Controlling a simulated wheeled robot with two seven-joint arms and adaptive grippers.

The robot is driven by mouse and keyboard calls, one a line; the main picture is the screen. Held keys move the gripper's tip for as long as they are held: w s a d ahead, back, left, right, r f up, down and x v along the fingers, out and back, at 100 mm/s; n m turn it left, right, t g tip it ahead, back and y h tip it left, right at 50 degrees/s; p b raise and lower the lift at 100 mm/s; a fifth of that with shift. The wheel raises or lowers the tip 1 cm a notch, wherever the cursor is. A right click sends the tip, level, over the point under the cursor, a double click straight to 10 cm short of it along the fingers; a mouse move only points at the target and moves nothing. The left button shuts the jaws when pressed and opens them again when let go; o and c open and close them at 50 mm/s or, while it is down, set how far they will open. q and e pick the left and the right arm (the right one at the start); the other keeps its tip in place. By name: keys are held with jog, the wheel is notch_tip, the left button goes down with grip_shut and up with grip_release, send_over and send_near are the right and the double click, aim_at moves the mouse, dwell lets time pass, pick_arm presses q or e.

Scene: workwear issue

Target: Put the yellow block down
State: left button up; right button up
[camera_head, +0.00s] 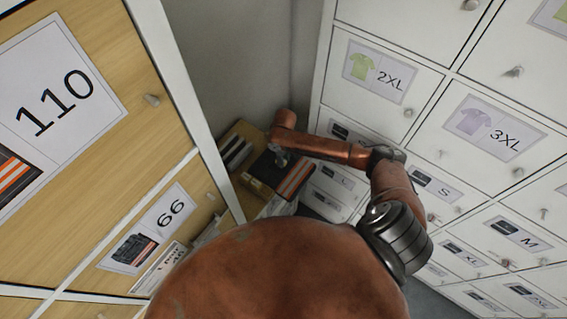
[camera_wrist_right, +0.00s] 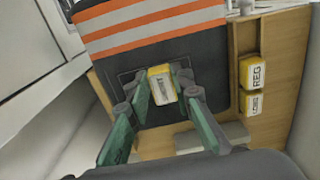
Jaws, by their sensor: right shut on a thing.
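My right gripper (camera_wrist_right: 163,84) is shut on a small yellow block with a white, lettered label; its green finger pads press the block from both sides. The yellow block (camera_wrist_right: 162,86) is in front of a dark folded garment with orange and pale stripes (camera_wrist_right: 150,28); I cannot tell whether it touches the garment. In the head view my right gripper (camera_head: 281,157) is small, at the end of my copper arm, over the striped garment (camera_head: 292,180). The block cannot be made out there. My left gripper is not in view.
Two more yellow blocks, marked REG (camera_wrist_right: 252,72) and apparently LONG (camera_wrist_right: 252,103), sit on the wooden surface (camera_wrist_right: 278,60). White lockers with size labels (camera_head: 425,110) stand at the right. Wooden doors numbered 110 and 66 (camera_head: 150,140) stand at the left. The gap between is narrow.

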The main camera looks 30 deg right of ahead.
jog(key=shift+f, duration=1.15)
jog(key=shift+s+f, duration=0.1)
jog(key=shift+f, duration=0.05)
jog(key=o, duration=1)
notch_tip(320, 180, up, 12)
jog(key=shift+r, duration=0.2)
